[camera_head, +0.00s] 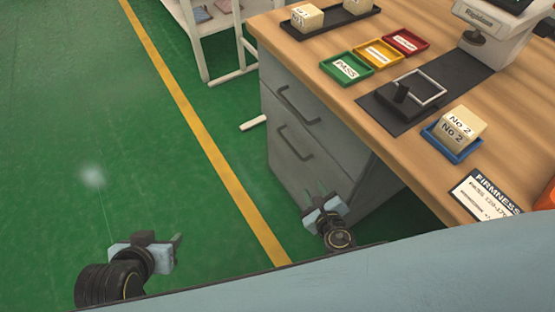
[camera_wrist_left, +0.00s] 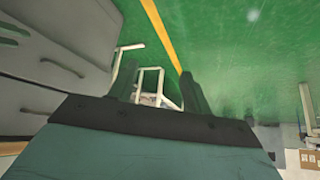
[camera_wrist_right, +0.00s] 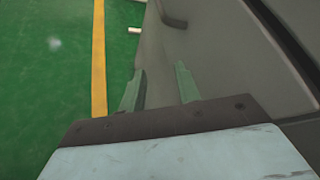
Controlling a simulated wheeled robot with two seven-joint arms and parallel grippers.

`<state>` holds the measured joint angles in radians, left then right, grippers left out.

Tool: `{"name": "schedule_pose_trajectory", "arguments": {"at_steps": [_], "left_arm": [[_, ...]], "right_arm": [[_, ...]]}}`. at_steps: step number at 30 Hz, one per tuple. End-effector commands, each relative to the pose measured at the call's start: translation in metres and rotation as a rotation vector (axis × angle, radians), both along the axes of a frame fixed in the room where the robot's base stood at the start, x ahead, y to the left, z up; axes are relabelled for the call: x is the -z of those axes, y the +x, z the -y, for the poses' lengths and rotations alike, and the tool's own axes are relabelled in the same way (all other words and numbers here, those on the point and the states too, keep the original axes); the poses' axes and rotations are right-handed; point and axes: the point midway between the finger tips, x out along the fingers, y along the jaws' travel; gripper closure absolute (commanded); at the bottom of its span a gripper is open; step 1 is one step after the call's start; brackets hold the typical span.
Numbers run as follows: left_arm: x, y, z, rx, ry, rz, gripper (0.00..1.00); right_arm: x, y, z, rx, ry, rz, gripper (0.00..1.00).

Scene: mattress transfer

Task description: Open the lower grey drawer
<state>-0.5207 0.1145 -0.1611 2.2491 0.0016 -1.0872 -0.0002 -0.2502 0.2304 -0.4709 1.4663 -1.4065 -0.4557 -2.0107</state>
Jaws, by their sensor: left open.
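The lower grey drawer (camera_head: 312,168) is in the front of the desk's cabinet, flush with it, with a dark bar handle (camera_head: 294,143). My right gripper (camera_head: 316,197) is open and empty, low in front of the cabinet and nearer than the handle. In the right wrist view its fingers (camera_wrist_right: 158,90) are spread beside the grey drawer front, and a dark handle (camera_wrist_right: 172,18) shows ahead, apart from them; I cannot tell which drawer's. My left gripper (camera_head: 170,250) is open and empty over the green floor, well left of the cabinet.
The upper drawer (camera_head: 300,95) is shut. The wooden desk top (camera_head: 400,160) carries small coloured trays, a No 2 block (camera_head: 463,125) and a scale (camera_head: 490,30). A white rack (camera_head: 215,50) stands behind. The floor (camera_head: 110,150) left of the cabinet is clear.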

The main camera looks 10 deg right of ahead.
Motion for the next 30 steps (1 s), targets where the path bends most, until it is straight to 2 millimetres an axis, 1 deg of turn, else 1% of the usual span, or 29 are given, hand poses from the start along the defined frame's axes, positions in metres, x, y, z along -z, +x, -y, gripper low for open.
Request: {"name": "schedule_pose_trajectory", "arguments": {"at_steps": [1, 3, 6, 9, 13, 17, 24, 30], "left_arm": [[-0.006, 0.0, 0.0, 0.0, -0.004, 0.026, 0.51], [-0.02, -0.002, 0.0, 0.0, -0.009, 0.048, 0.51], [-0.035, -0.005, 0.0, 0.001, -0.013, 0.069, 0.51], [-0.043, -0.005, 0.0, 0.001, -0.016, 0.085, 0.51], [-0.05, 0.002, 0.003, 0.006, -0.028, 0.135, 0.51], [-0.06, 0.016, 0.01, 0.015, -0.054, 0.236, 0.51], [-0.092, 0.042, 0.024, 0.034, -0.115, 0.471, 0.51], [-0.122, 0.056, 0.035, 0.049, -0.17, 0.666, 0.51]], "right_arm": [[-0.002, 0.007, -0.006, -0.055, -0.098, 0.051, 0.67], [-0.015, 0.014, -0.013, -0.113, -0.222, 0.111, 0.67], [-0.028, 0.019, -0.019, -0.163, -0.344, 0.167, 0.67], [-0.034, 0.022, -0.022, -0.183, -0.402, 0.194, 0.67], [-0.035, 0.03, -0.023, -0.187, -0.416, 0.199, 0.67], [-0.031, 0.045, -0.024, -0.187, -0.413, 0.199, 0.67], [-0.024, 0.076, -0.025, -0.185, -0.41, 0.199, 0.67], [-0.018, 0.099, -0.025, -0.186, -0.41, 0.198, 0.67]]}}
